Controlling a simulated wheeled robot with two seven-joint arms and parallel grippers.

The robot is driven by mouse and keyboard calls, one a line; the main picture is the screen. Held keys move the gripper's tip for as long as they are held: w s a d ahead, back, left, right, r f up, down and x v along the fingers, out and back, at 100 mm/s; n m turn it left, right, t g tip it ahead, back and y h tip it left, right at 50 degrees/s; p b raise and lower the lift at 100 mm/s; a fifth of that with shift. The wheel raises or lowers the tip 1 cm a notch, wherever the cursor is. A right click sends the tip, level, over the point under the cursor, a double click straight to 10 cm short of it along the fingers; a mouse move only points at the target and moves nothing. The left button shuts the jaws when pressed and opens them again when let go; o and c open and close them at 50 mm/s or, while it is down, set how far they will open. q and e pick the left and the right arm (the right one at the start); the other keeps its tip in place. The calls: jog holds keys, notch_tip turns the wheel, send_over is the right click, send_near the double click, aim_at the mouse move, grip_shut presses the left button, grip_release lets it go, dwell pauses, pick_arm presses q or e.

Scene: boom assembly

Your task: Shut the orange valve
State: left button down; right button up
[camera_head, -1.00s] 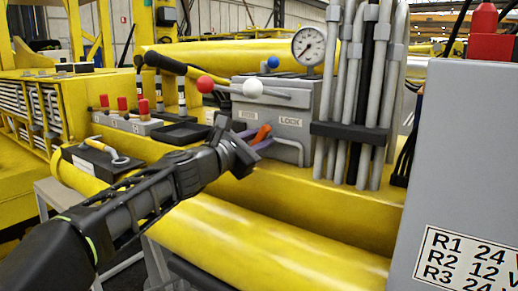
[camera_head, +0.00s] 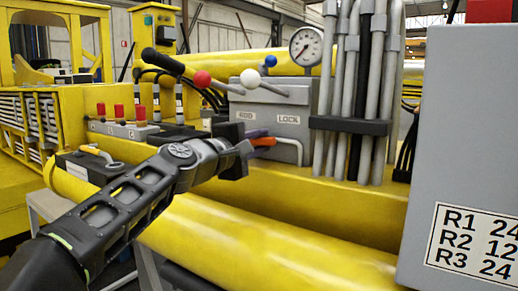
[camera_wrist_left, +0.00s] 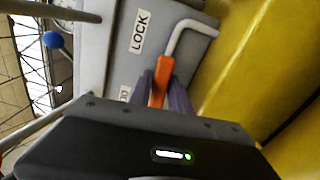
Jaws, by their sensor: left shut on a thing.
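The orange valve handle (camera_head: 265,142) is at the lower front of a grey box (camera_head: 270,105) labelled ROD and LOCK. In the head view it points right and lies nearly level. My left gripper (camera_head: 256,140) comes in from the left, its purple fingers around the handle. In the left wrist view the orange handle (camera_wrist_left: 163,72) sits between the two purple fingers of the gripper (camera_wrist_left: 162,92), near a grey bent pipe (camera_wrist_left: 183,35). The handle's inner end is hidden by the gripper. My right gripper is out of view.
Red (camera_head: 202,78), white (camera_head: 250,78) and blue (camera_head: 270,61) ball levers stand above the box, near a pressure gauge (camera_head: 306,46). Grey vertical pipes (camera_head: 350,90) and a grey cabinet (camera_head: 465,120) stand right. A yellow cylinder (camera_head: 260,235) runs below my arm.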

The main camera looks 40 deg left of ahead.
pick_arm(q)
jog(key=shift+f+m, duration=0.15)
jog(key=shift+m, duration=0.45)
jog(key=shift+b, duration=0.3)
jog(key=c, duration=1.3)
grip_release()
jog(key=s+b, duration=0.1)
jog(key=s, duration=0.6)
jog(key=shift+s+d, duration=0.1)
jog(key=shift+s, duration=0.3)
